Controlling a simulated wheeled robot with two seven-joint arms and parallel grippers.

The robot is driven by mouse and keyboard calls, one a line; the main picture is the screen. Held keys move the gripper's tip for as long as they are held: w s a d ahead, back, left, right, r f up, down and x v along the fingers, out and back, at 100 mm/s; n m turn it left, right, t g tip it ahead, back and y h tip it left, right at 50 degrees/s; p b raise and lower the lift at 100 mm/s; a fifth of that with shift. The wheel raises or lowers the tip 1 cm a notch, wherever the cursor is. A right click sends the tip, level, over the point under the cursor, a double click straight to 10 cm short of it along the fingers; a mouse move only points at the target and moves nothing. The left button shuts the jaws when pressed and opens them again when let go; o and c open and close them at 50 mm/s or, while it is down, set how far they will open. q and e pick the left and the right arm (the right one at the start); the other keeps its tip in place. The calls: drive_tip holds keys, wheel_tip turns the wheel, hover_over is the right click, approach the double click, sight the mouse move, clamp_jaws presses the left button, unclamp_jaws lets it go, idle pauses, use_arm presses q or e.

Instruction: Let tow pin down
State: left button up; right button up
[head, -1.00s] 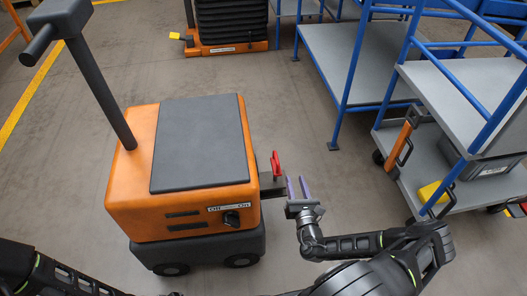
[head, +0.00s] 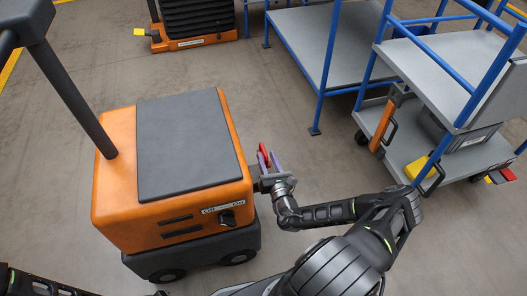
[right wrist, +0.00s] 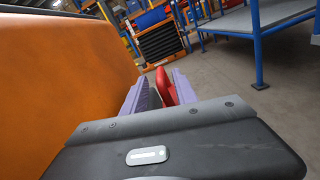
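The red tow pin (head: 263,154) stands at the hitch on the right side of the orange tugger (head: 121,196). It also shows in the right wrist view (right wrist: 163,84), between my purple fingers. My right gripper (head: 269,164) is at the pin, with a finger on either side of its red handle. A gap shows beside the left finger in the wrist view, so the fingers look open. The pin's lower part is hidden by the gripper. Only part of my left arm shows at the bottom left; its gripper is out of view.
The tugger has a dark handle post (head: 80,95) and an Off/On switch (head: 227,217). A blue-framed grey cart (head: 325,42) stands behind to the right. Another cart (head: 408,155) at the right carries a yellow item (head: 420,169). An orange lift (head: 188,41) stands at the back. Floor between is clear.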

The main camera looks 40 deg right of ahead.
sight(263, 150)
drive_tip(key=x, duration=0.4)
drive_tip(key=shift+b, duration=0.4)
drive_tip(key=shift+c, duration=0.5)
drive_tip(key=c, duration=0.6)
clamp_jaws()
drive_tip(key=shift+a, duration=0.1)
